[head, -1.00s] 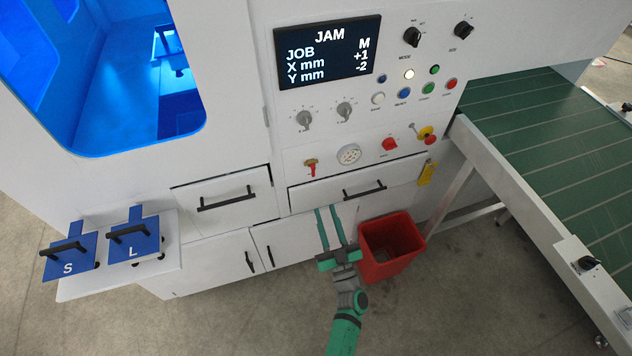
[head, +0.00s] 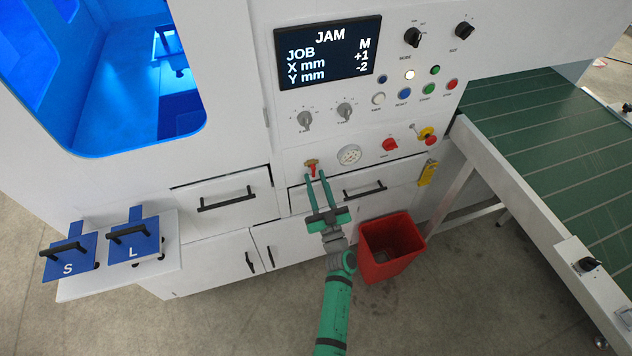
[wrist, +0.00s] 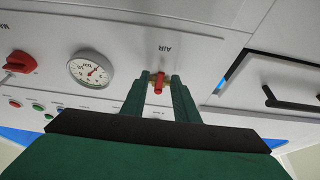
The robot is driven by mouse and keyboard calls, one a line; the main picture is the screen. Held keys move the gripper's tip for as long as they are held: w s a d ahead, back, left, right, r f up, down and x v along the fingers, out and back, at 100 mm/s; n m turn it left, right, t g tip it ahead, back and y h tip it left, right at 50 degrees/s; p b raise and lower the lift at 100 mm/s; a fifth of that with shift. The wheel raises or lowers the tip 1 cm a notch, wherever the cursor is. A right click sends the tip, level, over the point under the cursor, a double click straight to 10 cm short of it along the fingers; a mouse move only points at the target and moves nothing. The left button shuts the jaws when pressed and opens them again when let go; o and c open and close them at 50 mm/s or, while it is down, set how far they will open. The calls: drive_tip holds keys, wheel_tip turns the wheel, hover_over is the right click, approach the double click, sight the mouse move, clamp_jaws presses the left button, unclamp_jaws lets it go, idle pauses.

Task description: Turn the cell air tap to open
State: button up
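The air tap is a small red lever on a brass body (head: 311,163), low on the white machine panel, left of the round gauge. Its red lever (wrist: 159,83) also shows in the wrist view, under the word AIR, between my fingertips. My gripper (head: 316,178) is open, with one green finger on each side of the lever. In the wrist view a small gap seems to show beside the lever; contact is hard to tell. In the head view the lever points down from its body.
A pressure gauge (head: 349,155) sits just right of the tap, and a red rotary switch (head: 390,145) lies further right. A slightly open drawer (head: 352,188) is below. A red bin (head: 391,247) stands on the floor right of my arm.

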clamp_jaws()
drive_tip(key=shift+w+d+r+n+g+y, duration=0.2)
drive_tip(key=shift+d+r+n+g+y, duration=0.8)
drive_tip(key=shift+n, duration=2.75)
drive_tip(key=shift+w+d+r+n+g+y, duration=0.15)
drive_tip(key=shift+n+g+y, duration=0.45)
drive_tip(key=shift+n+g, duration=2.05)
drive_tip(key=shift+w+d+r+n+g+y, duration=0.25)
drive_tip(key=shift+d+r+n+y, duration=0.45)
drive_tip(key=shift+n, duration=4.1)
drive_tip(key=shift+a, duration=0.15)
unclamp_jaws()
drive_tip(key=shift+s, duration=0.1)
